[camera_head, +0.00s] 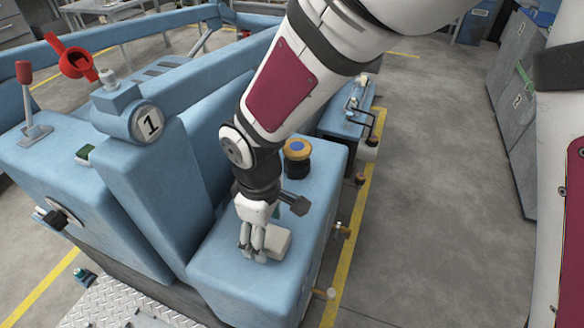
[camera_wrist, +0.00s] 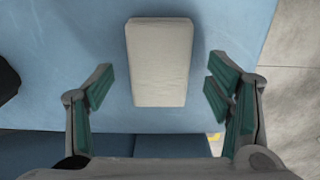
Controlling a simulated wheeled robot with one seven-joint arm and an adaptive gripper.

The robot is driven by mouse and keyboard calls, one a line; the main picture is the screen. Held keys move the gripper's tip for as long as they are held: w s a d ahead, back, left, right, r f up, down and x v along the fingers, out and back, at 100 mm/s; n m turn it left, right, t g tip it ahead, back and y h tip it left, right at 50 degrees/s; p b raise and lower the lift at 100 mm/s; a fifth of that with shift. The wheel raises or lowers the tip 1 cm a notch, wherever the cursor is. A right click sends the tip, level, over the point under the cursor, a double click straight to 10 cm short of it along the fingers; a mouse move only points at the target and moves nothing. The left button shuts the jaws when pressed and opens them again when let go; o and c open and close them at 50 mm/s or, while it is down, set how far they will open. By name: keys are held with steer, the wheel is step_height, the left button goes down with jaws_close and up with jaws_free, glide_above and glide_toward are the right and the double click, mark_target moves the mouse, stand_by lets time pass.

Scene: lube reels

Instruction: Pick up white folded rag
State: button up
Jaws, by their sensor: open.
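The white folded rag (camera_wrist: 160,62) is a pale, flat rectangular block lying on the light blue top of the machine. In the head view the rag (camera_head: 278,242) shows just to the right of my fingers, partly hidden by them. My gripper (camera_head: 254,252) points down at the blue surface beside the rag. In the wrist view my gripper (camera_wrist: 160,90) is open, with one green-padded finger to the left of the rag and the other to the right. Gaps of blue surface show between the rag and both fingers.
A dark knob with a yellow and blue top (camera_head: 297,150) stands on the blue surface (camera_head: 225,275) behind my gripper. The machine's right edge drops to the floor, where grey floor (camera_head: 430,200) is clear.

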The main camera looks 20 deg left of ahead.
steer(key=shift+f, duration=0.35)
steer(key=shift+c, duration=0.5)
steer(key=c, duration=1.1)
steer(key=shift+c, duration=0.2)
steer(key=shift+r, duration=0.1)
